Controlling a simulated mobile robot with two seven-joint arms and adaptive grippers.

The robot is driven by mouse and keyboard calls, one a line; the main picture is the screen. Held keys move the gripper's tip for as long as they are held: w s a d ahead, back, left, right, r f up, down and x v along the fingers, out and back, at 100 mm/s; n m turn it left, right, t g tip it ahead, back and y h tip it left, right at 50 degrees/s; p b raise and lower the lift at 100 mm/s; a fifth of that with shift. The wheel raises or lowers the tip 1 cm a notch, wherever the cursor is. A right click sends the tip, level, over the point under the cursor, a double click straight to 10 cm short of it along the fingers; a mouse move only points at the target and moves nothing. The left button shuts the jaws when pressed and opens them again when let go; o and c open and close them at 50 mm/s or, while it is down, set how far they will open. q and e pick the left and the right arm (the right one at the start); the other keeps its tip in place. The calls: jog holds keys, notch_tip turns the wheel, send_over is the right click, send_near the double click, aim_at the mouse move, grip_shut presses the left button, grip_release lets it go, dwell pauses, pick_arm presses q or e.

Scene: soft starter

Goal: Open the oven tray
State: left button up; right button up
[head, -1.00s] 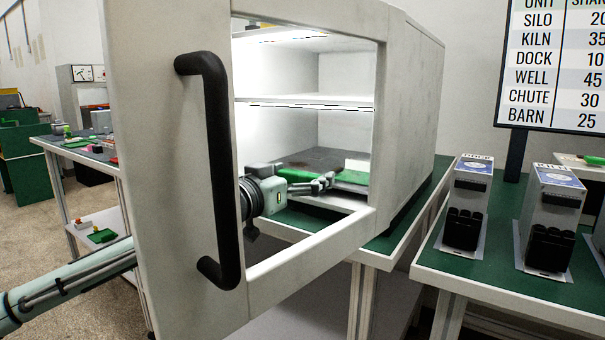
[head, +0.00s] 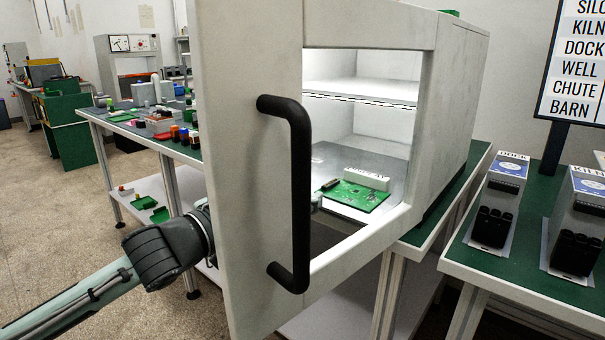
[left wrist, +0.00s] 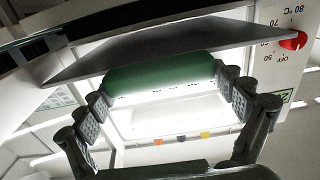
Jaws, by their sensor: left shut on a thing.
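The oven (head: 455,110) stands with its door (head: 240,190) open; the door's black handle (head: 300,190) faces me. Through the opening I see the grey oven tray (head: 340,160), low inside, with a green circuit board (head: 355,196) and a white labelled block (head: 366,178) on it. My left arm comes from the left and passes behind the door, which hides most of the gripper. In the left wrist view my left gripper (left wrist: 162,82) is closed with a green part (left wrist: 155,74) between its fingers, under a grey plate that looks like the tray. My right gripper is out of view.
A shelf (head: 365,90) is above the tray. A red knob (left wrist: 292,40) with a temperature scale shows in the left wrist view. Boxes marked DOCK (head: 500,200) and KILN (head: 580,220) stand on the right table. A cluttered table (head: 140,125) is behind the arm.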

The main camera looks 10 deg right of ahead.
pick_arm(q)
jog(key=shift+s+a, duration=0.35)
jog(key=shift+a, duration=0.1)
jog(key=o, duration=1.3)
jog(key=shift+o, duration=0.2)
jog(key=v, duration=1.2)
jog(key=shift+f, duration=0.1)
